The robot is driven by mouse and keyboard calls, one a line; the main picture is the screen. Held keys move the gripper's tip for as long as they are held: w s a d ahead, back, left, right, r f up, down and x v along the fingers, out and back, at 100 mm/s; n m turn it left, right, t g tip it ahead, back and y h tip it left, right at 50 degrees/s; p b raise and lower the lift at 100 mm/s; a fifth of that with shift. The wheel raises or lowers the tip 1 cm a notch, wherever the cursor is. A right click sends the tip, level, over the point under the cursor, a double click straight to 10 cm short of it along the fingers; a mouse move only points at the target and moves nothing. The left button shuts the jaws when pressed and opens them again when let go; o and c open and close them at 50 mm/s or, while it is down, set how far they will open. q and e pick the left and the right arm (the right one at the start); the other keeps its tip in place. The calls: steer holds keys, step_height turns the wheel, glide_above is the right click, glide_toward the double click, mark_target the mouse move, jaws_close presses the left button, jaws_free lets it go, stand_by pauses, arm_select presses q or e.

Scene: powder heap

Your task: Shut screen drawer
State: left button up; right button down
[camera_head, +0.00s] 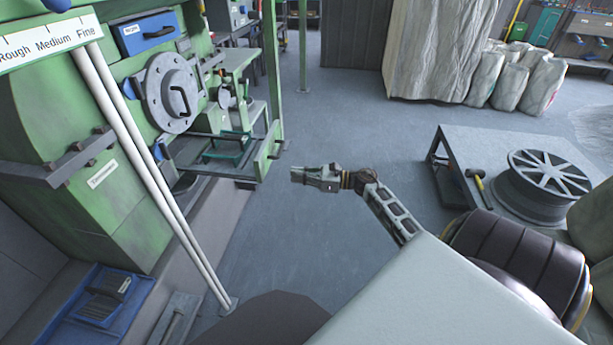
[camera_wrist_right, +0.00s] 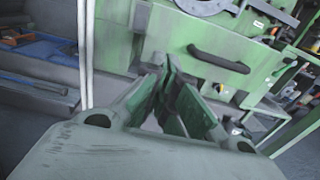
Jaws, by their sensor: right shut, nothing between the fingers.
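The screen drawer (camera_head: 265,163) appears to be the green frame that stands out to the right from the green machine, below its round cover, so it is open. Its green front panel (camera_wrist_right: 190,36) with a black bar handle (camera_wrist_right: 218,60) shows in the right wrist view. My right gripper (camera_head: 294,174) is shut and empty, pointing left at the drawer's front. It looks a little apart from it in the head view. In the wrist view its fingers (camera_wrist_right: 172,66) overlap the panel, left of the handle; contact cannot be told. My left gripper is not in view.
The green machine (camera_head: 125,195) carries a round cover (camera_head: 170,92) and a blue-fronted drawer (camera_head: 147,32). Two white poles (camera_head: 150,175) stand before it. A low grey table (camera_head: 465,145) with a wheel (camera_head: 545,180) and a hammer (camera_head: 480,187) is at the right. Open floor lies between.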

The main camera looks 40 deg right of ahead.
mark_target(264, 171)
steer(key=x, duration=0.6)
steer(key=shift+w+a+b, duration=0.25)
steer(key=shift+w+b, duration=0.05)
steer(key=shift+x, duration=0.85)
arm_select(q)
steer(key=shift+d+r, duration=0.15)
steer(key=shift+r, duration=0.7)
arm_select(e)
steer(key=shift+w+a, duration=0.15)
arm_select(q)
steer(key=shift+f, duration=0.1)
arm_select(e)
steer(key=shift+w+a, duration=0.1)
steer(key=shift+w, duration=0.05)
